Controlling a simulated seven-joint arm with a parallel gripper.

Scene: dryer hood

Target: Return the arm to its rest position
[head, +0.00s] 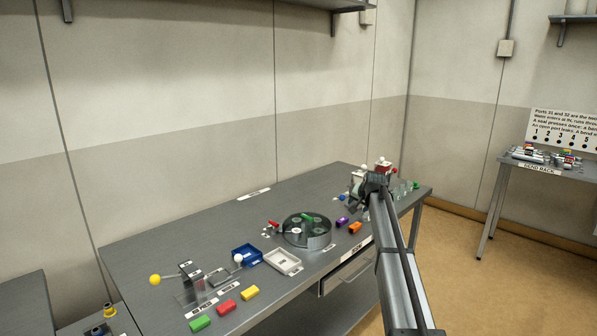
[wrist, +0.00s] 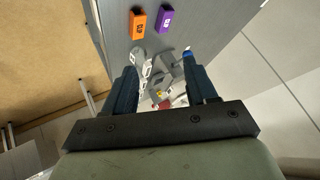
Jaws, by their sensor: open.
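My arm (head: 397,270) reaches from the bottom right of the head view over the right part of the grey workbench (head: 160,245). My gripper (wrist: 160,98) shows in the wrist view with its two dark fingers apart. I see nothing held between them. Beyond the fingers are grey and white parts and a red piece, partly hidden by the gripper. An orange block (wrist: 138,25) and a purple block (wrist: 164,20) lie on the bench at the top of the wrist view, apart from the fingers.
A round dark tray (head: 307,232), a blue tray (head: 246,256) and a white tray (head: 283,262) sit mid-bench. A side table (head: 545,170) stands right.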

